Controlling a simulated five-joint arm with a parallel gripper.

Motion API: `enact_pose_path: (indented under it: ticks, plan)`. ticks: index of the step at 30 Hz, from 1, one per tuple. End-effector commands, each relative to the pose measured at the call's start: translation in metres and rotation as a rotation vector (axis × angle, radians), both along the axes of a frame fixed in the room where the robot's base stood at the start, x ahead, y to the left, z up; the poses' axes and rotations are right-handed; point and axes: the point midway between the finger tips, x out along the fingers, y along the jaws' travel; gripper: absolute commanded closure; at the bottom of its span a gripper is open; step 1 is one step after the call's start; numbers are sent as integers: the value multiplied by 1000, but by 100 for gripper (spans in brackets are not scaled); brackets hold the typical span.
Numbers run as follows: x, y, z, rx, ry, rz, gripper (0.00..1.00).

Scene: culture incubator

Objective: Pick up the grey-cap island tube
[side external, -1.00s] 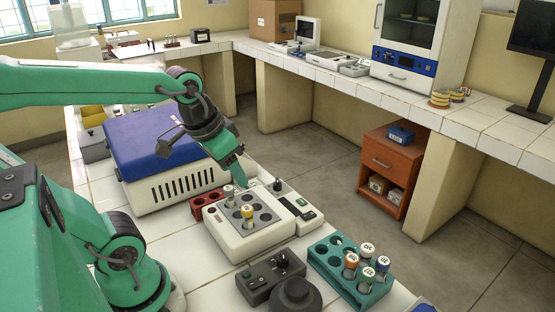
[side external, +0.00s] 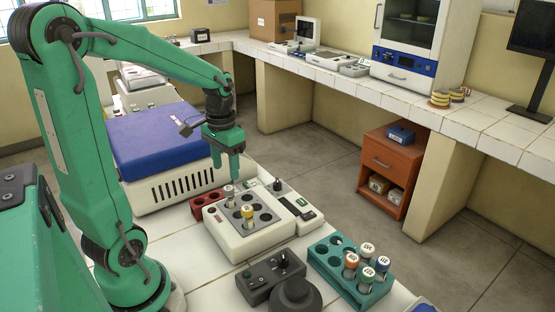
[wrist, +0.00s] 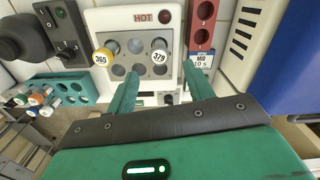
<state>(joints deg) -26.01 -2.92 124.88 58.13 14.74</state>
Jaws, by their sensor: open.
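The grey-cap tube (side external: 229,190) stands upright in a back hole of the white heating block (side external: 232,240). In the wrist view its cap (wrist: 159,56), marked 379, lies between and just beyond the fingertips. My gripper (side external: 229,175) points down just above this tube, with its fingers apart and empty. In the wrist view the open gripper (wrist: 160,70) has one finger on each side of the cap's line. I cannot tell the exact height gap. A yellow-cap tube (side external: 248,217), marked 365 in the wrist view (wrist: 103,57), stands in the same block.
A red rack (side external: 202,207) sits close behind the block. A blue-lidded box (side external: 160,140) stands at the left. A teal rack (side external: 327,266) with several capped tubes is at front right. A dark control box (side external: 262,282) is in front.

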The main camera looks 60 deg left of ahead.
Motion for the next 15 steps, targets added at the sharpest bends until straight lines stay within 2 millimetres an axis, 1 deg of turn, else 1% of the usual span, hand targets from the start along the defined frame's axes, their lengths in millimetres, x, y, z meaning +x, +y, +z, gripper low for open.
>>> enact_pose_path:
  ticks: [4,11,15]
  plan:
    - [0,0,-5,0,1,0,48]
    - [0,-1,-23,0,1,0,48]
    - [0,-1,-26,0,-1,0,48]
